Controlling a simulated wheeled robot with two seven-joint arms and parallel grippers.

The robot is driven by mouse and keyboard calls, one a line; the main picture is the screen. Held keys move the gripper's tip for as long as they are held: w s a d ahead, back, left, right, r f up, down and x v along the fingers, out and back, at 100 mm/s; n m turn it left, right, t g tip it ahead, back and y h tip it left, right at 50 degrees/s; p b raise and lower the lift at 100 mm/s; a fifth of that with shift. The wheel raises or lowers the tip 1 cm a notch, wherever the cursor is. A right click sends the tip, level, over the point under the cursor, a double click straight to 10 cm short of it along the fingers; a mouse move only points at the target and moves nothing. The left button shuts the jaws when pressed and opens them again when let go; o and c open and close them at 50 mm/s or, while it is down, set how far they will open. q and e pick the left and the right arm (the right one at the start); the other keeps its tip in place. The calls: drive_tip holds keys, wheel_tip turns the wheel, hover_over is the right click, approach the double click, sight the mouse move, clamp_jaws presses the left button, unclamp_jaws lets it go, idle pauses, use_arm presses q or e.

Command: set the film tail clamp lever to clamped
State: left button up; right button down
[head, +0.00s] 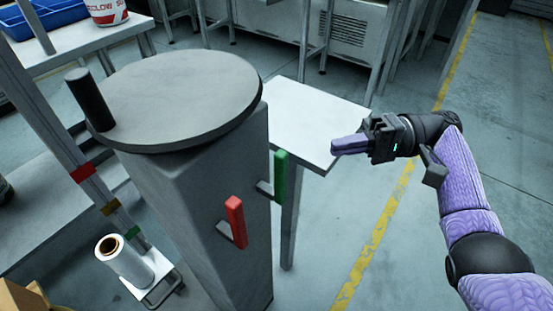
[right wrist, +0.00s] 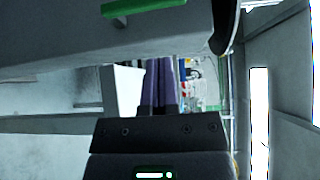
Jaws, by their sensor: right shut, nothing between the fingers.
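Two levers stick out from the side of the grey pedestal (head: 185,215): one with a red handle (head: 236,222) and one with a green handle (head: 281,175). Both handles stand about upright. I cannot tell from the pictures which is the film tail clamp lever. My right gripper (head: 340,146) is shut and empty, pointing left, to the right of the green handle and apart from it. In the right wrist view its purple fingers (right wrist: 160,85) are together, and the green handle (right wrist: 145,7) shows at the top edge. My left gripper is not in view.
A round grey plate (head: 175,95) with a black upright knob (head: 90,100) tops the pedestal. A white table (head: 315,120) stands behind the green handle, near my right gripper. A film roll (head: 125,262) stands at lower left. The floor on the right is clear.

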drive_tip(key=shift+d+r+n+g+b, duration=0.1)
drive_tip(key=shift+r+n+g+b, duration=0.2)
drive_tip(key=shift+n+g, duration=0.4)
drive_tip(key=shift+f, duration=0.1)
drive_tip(key=shift+b+x, duration=0.35)
drive_tip(key=shift+x, duration=4.65)
drive_tip(key=shift+w, duration=0.15)
